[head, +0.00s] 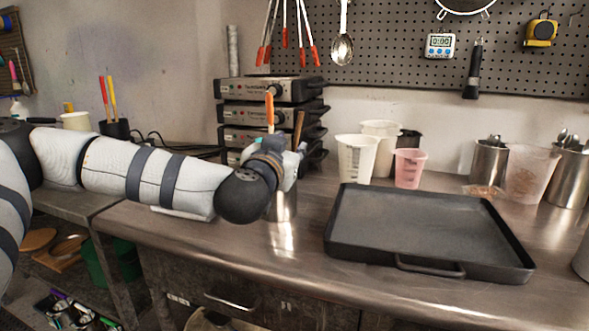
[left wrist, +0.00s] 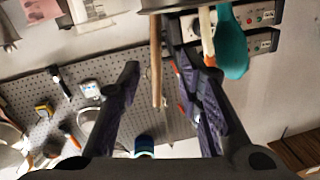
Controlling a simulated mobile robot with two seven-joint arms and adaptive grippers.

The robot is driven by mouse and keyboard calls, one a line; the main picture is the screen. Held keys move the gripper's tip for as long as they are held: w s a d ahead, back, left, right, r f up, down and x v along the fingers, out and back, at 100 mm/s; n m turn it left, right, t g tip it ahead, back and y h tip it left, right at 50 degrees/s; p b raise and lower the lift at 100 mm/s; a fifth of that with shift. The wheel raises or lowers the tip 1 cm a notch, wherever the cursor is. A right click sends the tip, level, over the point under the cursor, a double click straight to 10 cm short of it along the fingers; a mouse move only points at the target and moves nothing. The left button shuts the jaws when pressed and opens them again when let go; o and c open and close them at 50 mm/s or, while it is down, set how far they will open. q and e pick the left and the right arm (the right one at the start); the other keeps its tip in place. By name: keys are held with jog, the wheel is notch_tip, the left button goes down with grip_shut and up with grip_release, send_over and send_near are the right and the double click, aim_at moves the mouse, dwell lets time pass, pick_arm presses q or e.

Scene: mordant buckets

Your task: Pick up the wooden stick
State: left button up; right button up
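The wooden stick (head: 299,127) stands upright in a metal cup (head: 285,205) on the steel bench, mostly hidden by my left arm in the head view. In the left wrist view, which is upside down, the stick (left wrist: 156,60) hangs from the cup's rim (left wrist: 172,4) and lies between the two fingers. My left gripper (left wrist: 155,72) is open around the stick, with a gap showing on each side. In the head view the left gripper (head: 284,160) is at the cup, its fingers hard to make out. My right gripper is not in view.
The cup also holds an orange-tipped utensil (head: 269,112) and a teal spoon (left wrist: 231,42) close to one finger. Stacked grey devices (head: 262,90) stand behind. White and pink cups (head: 408,168) and a black tray (head: 420,228) are to the right.

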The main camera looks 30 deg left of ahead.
aim_at(296, 141)
pick_arm(q)
jog(key=x, duration=0.2)
jog(key=b+x, duration=0.1)
jog(key=x, duration=0.1)
jog(key=shift+w+d+f, duration=0.15)
jog(key=shift+w+f, duration=0.05)
jog(key=shift+w, duration=0.1)
jog(key=shift+w+r, duration=0.1)
jog(key=shift+w, duration=0.2)
jog(key=shift+r, duration=0.2)
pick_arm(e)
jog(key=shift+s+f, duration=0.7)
pick_arm(q)
grip_shut()
